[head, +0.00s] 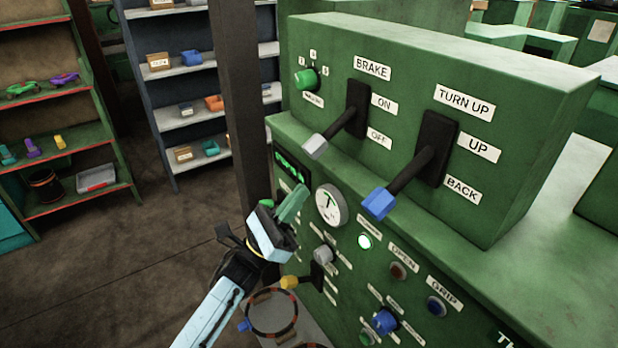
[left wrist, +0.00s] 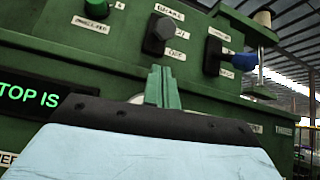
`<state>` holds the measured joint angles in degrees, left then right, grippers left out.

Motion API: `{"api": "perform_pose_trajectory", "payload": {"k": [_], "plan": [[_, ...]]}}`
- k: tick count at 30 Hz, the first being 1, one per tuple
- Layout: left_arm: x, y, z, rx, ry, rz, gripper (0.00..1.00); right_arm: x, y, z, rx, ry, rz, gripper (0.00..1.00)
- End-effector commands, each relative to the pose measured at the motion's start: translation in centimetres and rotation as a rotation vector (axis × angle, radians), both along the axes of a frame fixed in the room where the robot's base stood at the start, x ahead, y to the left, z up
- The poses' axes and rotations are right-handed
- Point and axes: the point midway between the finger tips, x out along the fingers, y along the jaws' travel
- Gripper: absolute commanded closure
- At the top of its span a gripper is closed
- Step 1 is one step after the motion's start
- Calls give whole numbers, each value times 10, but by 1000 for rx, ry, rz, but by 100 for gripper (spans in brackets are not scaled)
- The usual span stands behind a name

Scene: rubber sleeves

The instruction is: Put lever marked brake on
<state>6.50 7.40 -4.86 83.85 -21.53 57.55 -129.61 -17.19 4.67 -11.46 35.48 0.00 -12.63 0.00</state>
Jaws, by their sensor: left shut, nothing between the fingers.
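The lever marked BRAKE has a light grey knob (head: 315,146) on a dark shaft from a black slot plate (head: 357,104), with ON above and OFF below at its right. Its shaft slopes out and down toward me; I cannot tell its exact setting. My left gripper (head: 293,204), with green fingers, is shut and empty, below and left of the knob and apart from it, in front of the panel. In the left wrist view the shut fingers (left wrist: 161,88) point up toward the grey knob (left wrist: 163,28). My right gripper is not in view.
The lever marked TURN UP, with a blue knob (head: 379,203), stands right of the brake lever. A green rotary knob (head: 306,80) is at its upper left. A gauge (head: 331,205) and lit button (head: 365,241) are on the lower panel. A dark post (head: 243,100) stands left.

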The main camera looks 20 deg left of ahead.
Motion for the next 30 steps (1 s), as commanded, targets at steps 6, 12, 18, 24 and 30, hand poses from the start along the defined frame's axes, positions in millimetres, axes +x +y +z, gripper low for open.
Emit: {"api": "perform_pose_trajectory", "payload": {"k": [6,12,18,24,30], "plan": [[20,-18,34,-2,-3,-2,100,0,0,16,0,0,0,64],[37,-32,56,-2,-1,-1,100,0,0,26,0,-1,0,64],[44,-40,66,-1,-1,-1,100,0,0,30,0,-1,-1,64],[45,-40,66,-2,0,-1,100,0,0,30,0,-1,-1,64],[46,-40,66,0,2,-2,100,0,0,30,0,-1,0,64]]}}
